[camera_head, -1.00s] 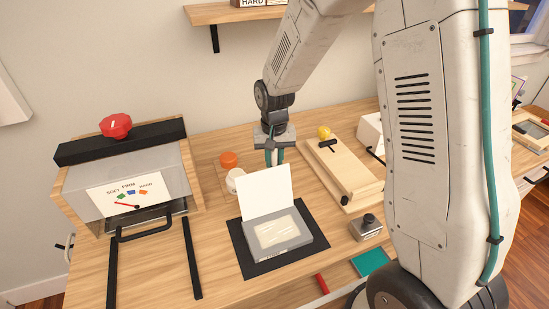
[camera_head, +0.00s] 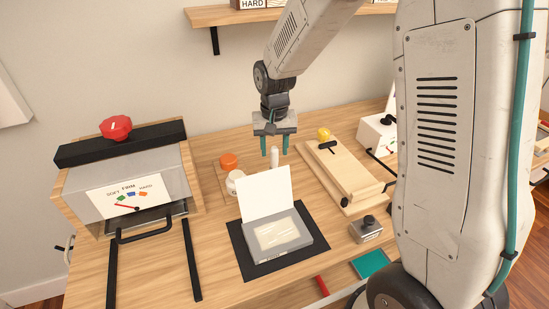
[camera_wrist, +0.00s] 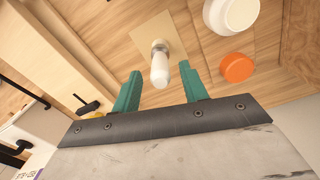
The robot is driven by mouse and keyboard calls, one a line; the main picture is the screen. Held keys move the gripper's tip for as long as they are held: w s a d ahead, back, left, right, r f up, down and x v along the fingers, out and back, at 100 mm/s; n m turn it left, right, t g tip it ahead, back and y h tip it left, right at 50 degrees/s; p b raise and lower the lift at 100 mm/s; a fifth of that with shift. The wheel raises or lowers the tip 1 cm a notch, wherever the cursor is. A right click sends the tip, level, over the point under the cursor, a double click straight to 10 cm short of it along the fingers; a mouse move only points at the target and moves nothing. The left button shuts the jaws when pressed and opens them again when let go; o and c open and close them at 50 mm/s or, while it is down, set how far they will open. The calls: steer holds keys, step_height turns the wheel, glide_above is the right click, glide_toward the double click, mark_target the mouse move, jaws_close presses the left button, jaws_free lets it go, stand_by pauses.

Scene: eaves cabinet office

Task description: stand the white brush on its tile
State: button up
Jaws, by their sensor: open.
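The white brush (camera_head: 275,156) stands upright behind the raised white lid in the head view, which hides its foot. In the wrist view the white brush (camera_wrist: 160,68) points up toward me, and its grey-collared lower end is over a pale square tile (camera_wrist: 142,40). It appears to stand on that tile. My gripper (camera_head: 276,152) is open and empty, with its green fingers above the brush on either side. In the wrist view the fingers (camera_wrist: 162,88) are apart from the brush, with clear space between.
An orange cap (camera_head: 228,159) and a white jar (camera_head: 235,181) stand just left of the brush. A grey box with an open lid (camera_head: 278,238) lies on a black mat in front. A wooden press (camera_head: 350,172) with a yellow knob is to the right.

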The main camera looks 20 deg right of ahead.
step_height(320, 180, up, 7)
steer(key=shift+r, duration=0.2)
steer(key=s+d+r+n, duration=0.1)
steer(key=s+r, duration=0.3)
steer(key=s, duration=0.2)
steer(key=s+d+r, duration=0.1)
steer(key=s+r, duration=0.4)
steer(key=s, duration=0.2)
steer(key=s+d+n+t, duration=0.1)
steer(key=s+n, duration=0.1)
steer(key=s, duration=1.5)
steer(key=shift+r, duration=0.35)
